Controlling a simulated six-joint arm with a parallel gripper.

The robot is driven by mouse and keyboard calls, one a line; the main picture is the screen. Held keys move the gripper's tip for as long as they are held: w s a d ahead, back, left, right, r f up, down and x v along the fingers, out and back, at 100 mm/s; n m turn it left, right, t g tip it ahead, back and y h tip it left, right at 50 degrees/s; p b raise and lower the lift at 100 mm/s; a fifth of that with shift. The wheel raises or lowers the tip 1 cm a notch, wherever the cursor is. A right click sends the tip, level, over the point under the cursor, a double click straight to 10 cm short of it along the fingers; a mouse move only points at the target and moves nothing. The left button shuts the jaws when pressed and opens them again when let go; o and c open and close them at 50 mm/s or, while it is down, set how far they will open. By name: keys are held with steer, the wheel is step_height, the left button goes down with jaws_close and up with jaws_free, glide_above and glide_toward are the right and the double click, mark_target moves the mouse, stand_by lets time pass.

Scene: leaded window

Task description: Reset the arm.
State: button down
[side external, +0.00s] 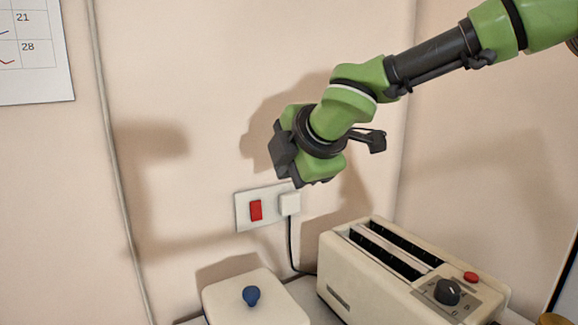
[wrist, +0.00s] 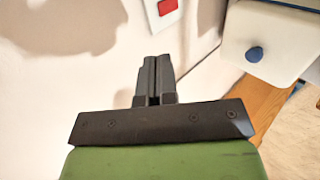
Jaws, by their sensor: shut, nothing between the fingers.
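My green and black arm reaches in from the upper right in the side external view. My gripper (side external: 285,158) hangs in the air in front of the wall, above and left of the toaster. In the wrist view my gripper (wrist: 154,66) shows its two dark fingers together, with nothing between them. It is clear of the objects below it in both views.
A cream toaster (side external: 350,290) with a black dial stands at the lower right. A white box (side external: 225,303) with a blue knob is to its left. A wall socket (side external: 243,221) with a red switch holds a plug (side external: 290,204). A cable (side external: 110,150) runs down the wall; a calendar (side external: 35,85) hangs upper left.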

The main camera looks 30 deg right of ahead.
steer(key=s+d+r+m+g, duration=0.2)
steer(key=s+d+r+m, duration=0.2)
steer(key=s+d+m, duration=0.8)
steer(key=s+f+m+y, duration=0.2)
steer(key=s+m, duration=0.8)
steer(key=s, duration=0.5)
steer(key=shift+a+f+g, duration=0.3)
steer(key=shift+f, duration=0.2)
